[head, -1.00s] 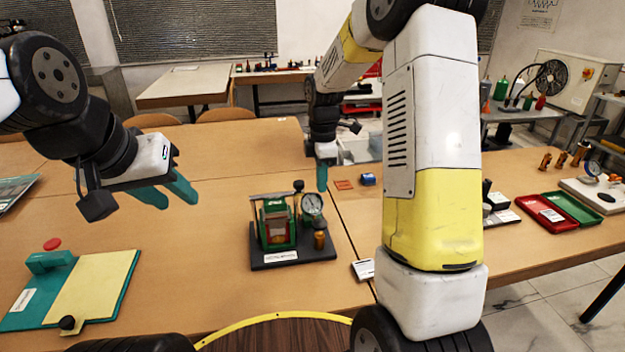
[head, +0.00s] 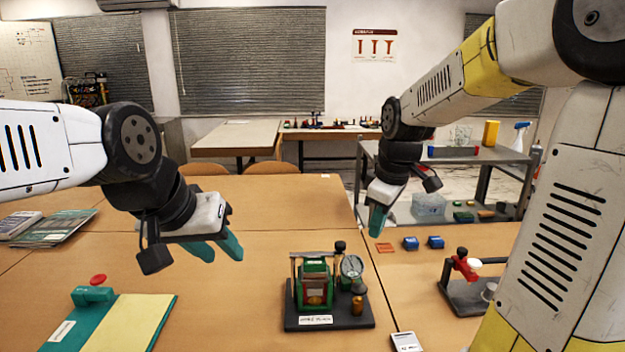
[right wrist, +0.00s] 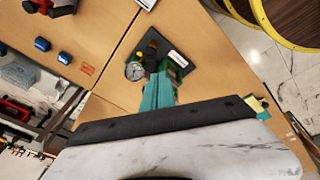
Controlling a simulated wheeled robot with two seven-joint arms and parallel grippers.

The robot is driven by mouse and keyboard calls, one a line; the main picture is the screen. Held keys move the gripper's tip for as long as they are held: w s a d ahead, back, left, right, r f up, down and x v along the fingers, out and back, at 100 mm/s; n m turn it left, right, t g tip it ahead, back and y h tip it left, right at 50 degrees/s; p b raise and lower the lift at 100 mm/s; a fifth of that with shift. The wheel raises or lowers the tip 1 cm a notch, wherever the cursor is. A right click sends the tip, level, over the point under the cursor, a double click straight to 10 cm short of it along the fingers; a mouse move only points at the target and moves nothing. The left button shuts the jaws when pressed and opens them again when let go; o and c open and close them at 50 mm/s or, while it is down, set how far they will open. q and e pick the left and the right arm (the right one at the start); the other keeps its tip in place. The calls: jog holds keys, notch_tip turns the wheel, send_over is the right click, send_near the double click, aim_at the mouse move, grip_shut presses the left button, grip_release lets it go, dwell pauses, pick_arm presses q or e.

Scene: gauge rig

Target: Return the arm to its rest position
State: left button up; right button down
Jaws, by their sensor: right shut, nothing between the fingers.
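My right gripper (head: 377,222) hangs in the air behind and to the right of the gauge rig in the head view. Its teal fingers are together with nothing between them. They also show in the right wrist view (right wrist: 158,93), overlapping the rig. My left gripper (head: 218,248) is at the left above the table, its two fingers apart and empty. The gauge rig (head: 328,320), a dark base with a green frame and a round dial (head: 352,267), stands upright on the table. The rig also shows in the right wrist view (right wrist: 152,45).
A teal and yellow board (head: 130,322) with a red knob lies front left on the wooden table (head: 270,205). Blue blocks (head: 410,243) and a dark stand with a red clamp (head: 466,266) are to the right. A grey cart (head: 490,155) stands behind.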

jog(key=s+r+m+t, duration=0.1)
jog(key=s+r+m, duration=0.1)
jog(key=s+m, duration=0.3)
jog(key=s+r+m+t+y, duration=0.1)
jog(key=s+m, duration=0.4)
jog(key=s, duration=0.5)
jog(key=shift+s+a+r+t, duration=0.3)
jog(key=shift+r+t, duration=0.5)
jog(key=shift+r, duration=0.15)
jog(key=w+f+n+g+h, duration=0.1)
jog(key=w+f+n+g, duration=0.2)
jog(key=w+n, duration=0.8)
jog(key=w+f+n+g+h, duration=0.1)
jog(key=w+f+n+g, duration=0.2)
jog(key=w+f+n, duration=0.3)
jog(key=w+f, duration=0.4)
jog(key=w, duration=0.4)
jog(key=shift+f, duration=0.35)
jog(key=shift+s+d, duration=0.1)
